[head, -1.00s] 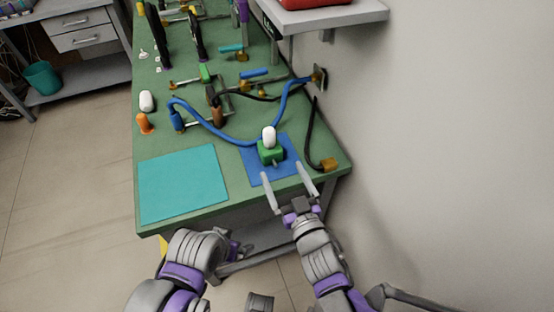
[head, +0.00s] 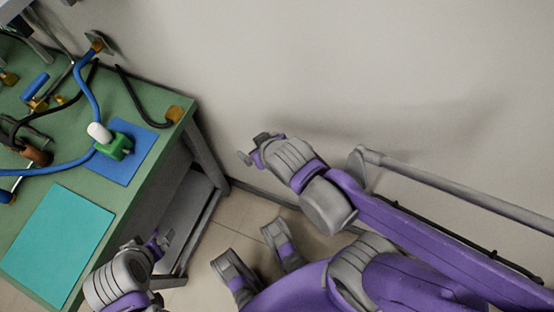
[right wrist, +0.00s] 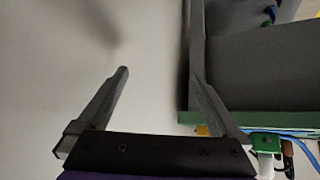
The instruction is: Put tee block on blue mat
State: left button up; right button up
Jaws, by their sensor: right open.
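A green block (head: 117,147) with a white rounded piece (head: 99,132) at its upper left sits on the blue mat (head: 134,168); I take it to be the tee block. It also shows at the lower right of the right wrist view (right wrist: 265,142). My right gripper (head: 251,148) is clear of the table, to the right of the mat and in front of the wall. Its two fingers stand apart with nothing between them in the right wrist view (right wrist: 161,78). My left gripper (head: 162,242) is low beside the table's front edge; its fingers are too small to read.
The green table (head: 150,106) fills the left. A teal mat (head: 60,240) lies left of the blue mat. Blue and black cables with orange-brown ends run behind the block. The pale wall (head: 350,70) is close on the right. Floor shows below the table.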

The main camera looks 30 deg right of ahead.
jog(key=s+d+f+g, duration=0.1)
jog(key=s+d+g, duration=0.1)
jog(key=s, duration=0.5)
jog(key=shift+s+m+g, duration=0.3)
jog(key=shift+g, duration=0.4)
jog(key=shift+f, duration=0.1)
pick_arm(q)
notch_tip(320, 180, up, 16)
jog(key=w+p, duration=0.1)
jog(key=p, duration=1.3)
jog(key=shift+w+t, duration=0.4)
pick_arm(e)
notch_tip(320, 180, up, 16)
jog(key=w, duration=0.1)
jog(key=shift+w+t, duration=0.4)
